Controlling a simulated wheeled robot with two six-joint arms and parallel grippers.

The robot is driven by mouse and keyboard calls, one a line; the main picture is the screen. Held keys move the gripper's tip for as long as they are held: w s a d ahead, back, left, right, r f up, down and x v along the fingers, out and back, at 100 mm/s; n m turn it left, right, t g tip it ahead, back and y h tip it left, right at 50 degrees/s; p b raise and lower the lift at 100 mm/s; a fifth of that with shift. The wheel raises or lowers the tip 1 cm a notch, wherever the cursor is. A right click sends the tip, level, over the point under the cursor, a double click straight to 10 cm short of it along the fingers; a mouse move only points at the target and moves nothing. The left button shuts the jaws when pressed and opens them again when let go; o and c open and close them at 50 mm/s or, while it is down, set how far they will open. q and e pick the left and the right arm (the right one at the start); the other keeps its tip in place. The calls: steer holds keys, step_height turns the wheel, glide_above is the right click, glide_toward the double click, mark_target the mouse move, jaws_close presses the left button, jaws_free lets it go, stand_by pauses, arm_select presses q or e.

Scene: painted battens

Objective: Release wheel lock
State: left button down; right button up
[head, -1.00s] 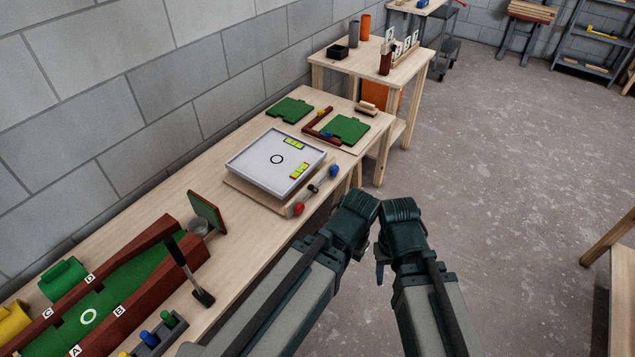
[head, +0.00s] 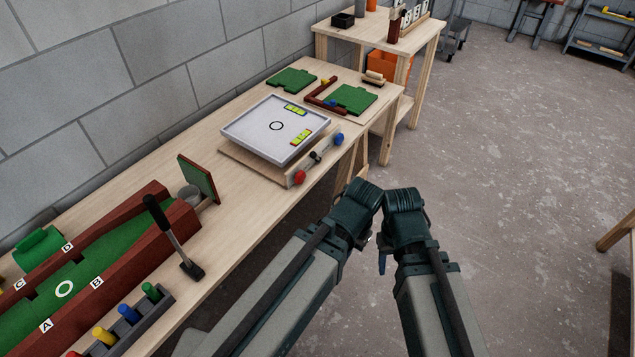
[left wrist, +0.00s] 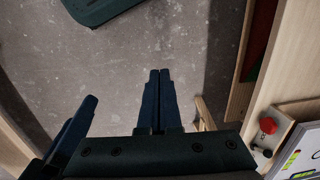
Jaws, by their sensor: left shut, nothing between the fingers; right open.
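I cannot make out a wheel lock in either view. My left gripper (left wrist: 159,85) is shut and empty in the left wrist view, its two fingers side by side above the grey floor. In the head view its fingers are hidden behind my left arm. My right gripper (head: 381,264) shows only as a small blue-dark piece between the two forearms in the head view. It is open and over the floor, clear of the bench. Dark finger-like parts at the left of the wrist view seem to belong to it.
A long wooden bench (head: 240,215) runs along the block wall at left. It holds a white tilting tray (head: 255,138) with red and blue knobs, a mallet (head: 170,235) and a green-floored red channel (head: 120,262). A small trolley (head: 455,28) stands far back. Open floor lies right.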

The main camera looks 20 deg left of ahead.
arm_select(q)
step_height(320, 180, down, 24)
steer(key=w+a+b, duration=0.1)
steer(key=a+b, duration=0.1)
steer(key=b, duration=1.9)
steer(key=w+a+f+n+t+y+b, duration=0.1)
steer(key=w+a+f+n+t+b, duration=0.15)
steer(key=w+a+f+b, duration=0.55)
steer(key=w+a+r+t+y+b, duration=0.3)
steer(key=w+a+r+t+y, duration=0.1)
steer(key=w+a+r+y, duration=0.35)
steer(key=w+d+r+m+t+y, duration=0.1)
steer(key=w+d+r+m+t, duration=0.2)
steer(key=r, duration=0.4)
steer(key=w+d+r+m+t+y, duration=0.1)
steer(key=w+d+r+m+t, duration=0.3)
steer(key=r, duration=0.4)
steer(key=w+d+t, duration=0.1)
steer(key=d+t, duration=0.1)
steer(key=shift+d+r+t, duration=0.15)
steer(key=shift+r+t, duration=0.1)
steer(key=shift+t, duration=0.1)
